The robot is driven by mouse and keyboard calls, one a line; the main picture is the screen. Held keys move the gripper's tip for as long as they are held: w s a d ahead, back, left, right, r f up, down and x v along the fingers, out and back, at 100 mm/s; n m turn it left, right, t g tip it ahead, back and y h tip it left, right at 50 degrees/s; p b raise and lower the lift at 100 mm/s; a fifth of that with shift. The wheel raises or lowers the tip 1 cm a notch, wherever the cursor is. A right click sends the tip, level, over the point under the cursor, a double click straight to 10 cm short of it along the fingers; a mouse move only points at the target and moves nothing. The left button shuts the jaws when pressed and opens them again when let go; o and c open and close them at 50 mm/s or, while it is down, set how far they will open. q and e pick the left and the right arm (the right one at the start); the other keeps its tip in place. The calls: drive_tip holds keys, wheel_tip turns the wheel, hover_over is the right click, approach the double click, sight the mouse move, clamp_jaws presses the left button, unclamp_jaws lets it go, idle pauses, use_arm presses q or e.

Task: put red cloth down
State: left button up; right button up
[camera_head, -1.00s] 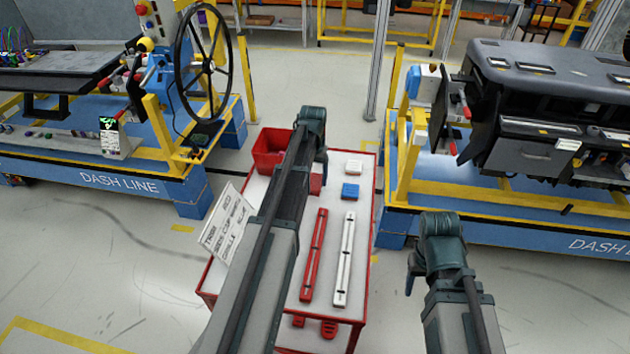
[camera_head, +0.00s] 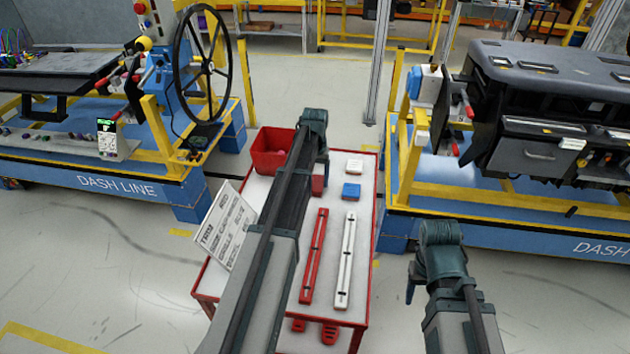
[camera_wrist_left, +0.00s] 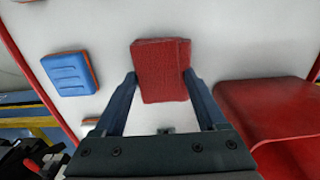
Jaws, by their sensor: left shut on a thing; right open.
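The red cloth (camera_wrist_left: 160,70), a small folded pad, sits between the two fingers of my left gripper (camera_wrist_left: 161,80) in the left wrist view. The gripper is shut on it, over the white top of the red-framed cart (camera_head: 262,190). In the head view part of the red cloth (camera_head: 318,186) shows below my left wrist, and the fingers are mostly hidden. I cannot tell whether the cloth touches the cart top. My right gripper (camera_head: 411,289) is open and empty, to the right of the cart, and only partly visible.
A red bin (camera_head: 268,152) stands left of the cloth. A blue pad (camera_head: 351,191) and a white pad (camera_head: 354,167) lie to its right. A red bar (camera_head: 314,256) and a white bar (camera_head: 345,260) lie nearer. A sign (camera_head: 228,228) leans at the cart's left.

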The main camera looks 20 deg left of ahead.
sight(315, 182)
use_arm(q)
drive_tip(key=shift+f, duration=0.15)
drive_tip(key=o, duration=1.1)
drive_tip(key=shift+o, duration=0.2)
wheel_tip(315, 182, up, 12)
drive_tip(key=p, duration=1.2)
drive_tip(key=s+d+m+y, duration=0.1)
drive_tip(key=s+d+m, duration=0.5)
drive_tip(key=s+d, duration=2)
drive_tip(key=shift+s+d+r+m, duration=0.2)
drive_tip(key=shift+d+m, duration=0.2)
drive_tip(key=shift+d, duration=0.35)
